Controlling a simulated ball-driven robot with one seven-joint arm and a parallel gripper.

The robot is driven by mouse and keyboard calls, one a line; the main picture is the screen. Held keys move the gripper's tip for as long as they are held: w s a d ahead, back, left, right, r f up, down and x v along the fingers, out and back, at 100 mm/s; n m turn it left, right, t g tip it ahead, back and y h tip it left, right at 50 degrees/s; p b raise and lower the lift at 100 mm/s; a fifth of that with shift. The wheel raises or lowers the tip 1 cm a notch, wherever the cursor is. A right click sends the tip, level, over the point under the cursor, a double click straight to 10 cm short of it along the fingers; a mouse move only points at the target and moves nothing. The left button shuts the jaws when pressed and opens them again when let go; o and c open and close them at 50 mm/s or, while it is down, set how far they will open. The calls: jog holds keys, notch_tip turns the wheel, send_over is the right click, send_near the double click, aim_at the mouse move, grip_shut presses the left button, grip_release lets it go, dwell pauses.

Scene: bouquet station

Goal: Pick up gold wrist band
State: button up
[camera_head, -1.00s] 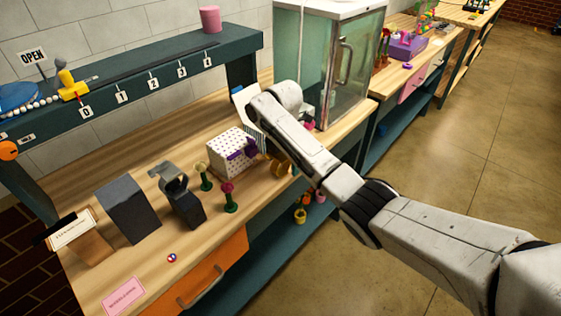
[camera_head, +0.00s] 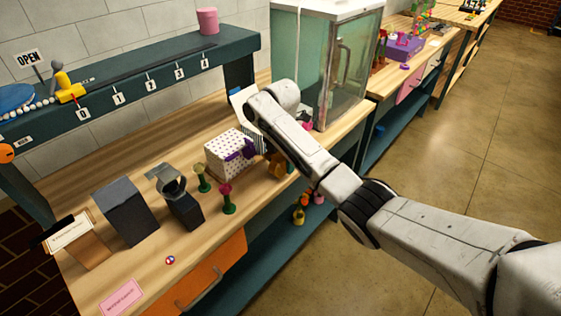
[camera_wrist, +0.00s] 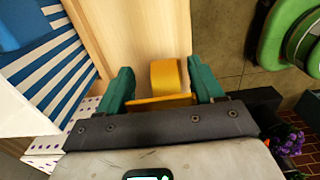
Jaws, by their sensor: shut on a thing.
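The gold wrist band (camera_wrist: 166,78) is a wide yellow-gold loop between the green fingers of my gripper (camera_wrist: 160,72) in the wrist view. The fingers are closed on it, one on each side. In the head view the gold band (camera_head: 277,165) shows just below the end of my arm, near the bench's front edge. My arm hides much of the gripper there. I cannot tell whether the band touches the wood.
A dotted white box (camera_head: 229,155) with a purple bow stands left of my gripper. A blue-and-white striped thing (camera_wrist: 60,65) is close on the left in the wrist view. A glass cabinet (camera_head: 325,65) stands behind. Small flower-like stands (camera_head: 228,198) are in front.

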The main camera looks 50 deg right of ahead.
jog(key=shift+r, duration=0.4)
jog(key=r, duration=0.1)
jog(key=s+r+p, duration=0.1)
jog(key=r, duration=0.1)
jog(key=s+r, duration=0.1)
jog(key=r, duration=0.1)
jog(key=shift+s+d+r+p, duration=0.15)
jog(key=shift+s+r+p, duration=0.1)
jog(key=shift+p, duration=0.1)
jog(key=s+r+p, duration=0.6)
jog(key=s, duration=0.5)
jog(key=shift+s+d+r, duration=0.15)
jog(key=shift+s+d, duration=0.05)
jog(key=shift+s, duration=0.05)
